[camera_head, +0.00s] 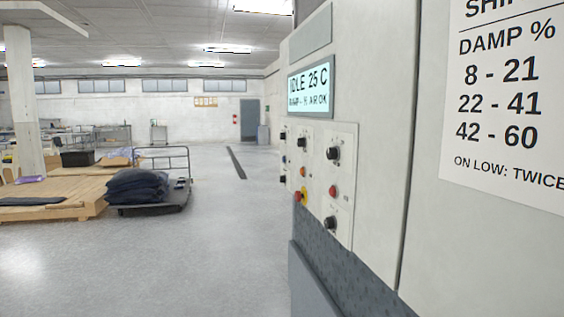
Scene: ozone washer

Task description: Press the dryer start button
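The dryer's control panel (322,183) is a pale plate on the machine face at centre right, seen at a steep angle. It carries black knobs, such as the upper right knob (333,153), and small coloured buttons. A red button (333,191) sits on its right part, and a red knob on a yellow disc (301,196) sits lower left. An orange button (303,171) is above that. The labels are too small to read, so I cannot tell which is the start button. A display (311,86) above reads "IDLE 25 C". Neither of my grippers is in view.
A notice (505,95) with damp percentages hangs on the machine at right. A cart (165,197) with dark folded cloth stands on the left beside a wooden platform (75,195). The grey floor (225,230) between cart and machine is clear.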

